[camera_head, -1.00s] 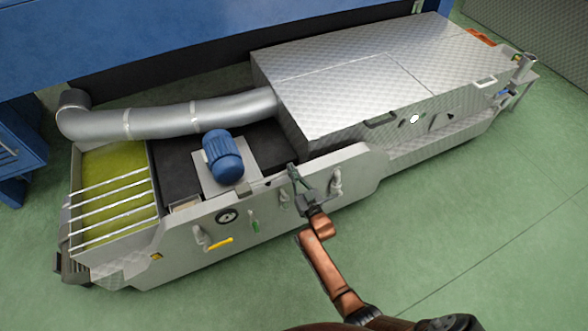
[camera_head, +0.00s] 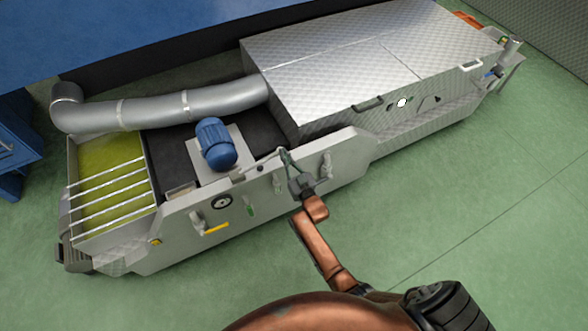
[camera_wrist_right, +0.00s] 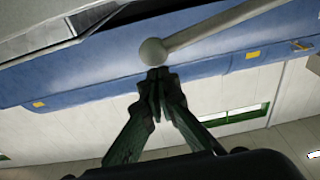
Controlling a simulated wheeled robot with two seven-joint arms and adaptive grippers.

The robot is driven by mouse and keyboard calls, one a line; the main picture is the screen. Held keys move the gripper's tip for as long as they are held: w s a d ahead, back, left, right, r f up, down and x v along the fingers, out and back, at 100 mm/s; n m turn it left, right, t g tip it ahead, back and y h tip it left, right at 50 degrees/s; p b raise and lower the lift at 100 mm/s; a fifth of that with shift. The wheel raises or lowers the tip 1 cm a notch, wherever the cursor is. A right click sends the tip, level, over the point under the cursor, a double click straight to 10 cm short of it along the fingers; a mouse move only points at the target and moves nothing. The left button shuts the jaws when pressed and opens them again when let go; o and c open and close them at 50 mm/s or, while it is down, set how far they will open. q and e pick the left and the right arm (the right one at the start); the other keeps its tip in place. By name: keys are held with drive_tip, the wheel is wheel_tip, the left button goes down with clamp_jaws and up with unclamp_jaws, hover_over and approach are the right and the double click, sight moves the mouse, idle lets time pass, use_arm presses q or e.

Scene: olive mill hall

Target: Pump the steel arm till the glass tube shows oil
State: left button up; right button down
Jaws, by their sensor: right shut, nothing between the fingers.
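The steel arm (camera_wrist_right: 215,25) ends in a round knob and shows large in the right wrist view. In the head view it is a thin rod (camera_head: 268,160) slanting up from the machine's front panel. My right gripper (camera_head: 285,156) is at the rod's end; in the wrist view its fingers (camera_wrist_right: 158,76) are shut and empty, tips right at the knob. I cannot tell whether they touch it. A small green upright piece (camera_head: 250,209) is on the front panel; I cannot tell whether it is the glass tube. My left gripper is out of view.
The panel also carries a round gauge (camera_head: 222,202), a yellow-handled valve (camera_head: 215,228) and pale fittings (camera_head: 326,166). Behind it are a blue motor (camera_head: 216,144), a silver duct (camera_head: 150,110) and a metal cover (camera_head: 340,70). The green floor (camera_head: 480,220) in front is clear.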

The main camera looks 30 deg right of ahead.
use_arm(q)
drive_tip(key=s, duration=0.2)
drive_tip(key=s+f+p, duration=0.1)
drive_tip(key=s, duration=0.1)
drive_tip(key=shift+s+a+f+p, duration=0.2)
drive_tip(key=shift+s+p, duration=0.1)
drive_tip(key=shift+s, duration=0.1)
use_arm(e)
drive_tip(key=s, duration=0.7)
drive_tip(key=shift+s+f, duration=0.15)
drive_tip(key=shift+f, duration=0.15)
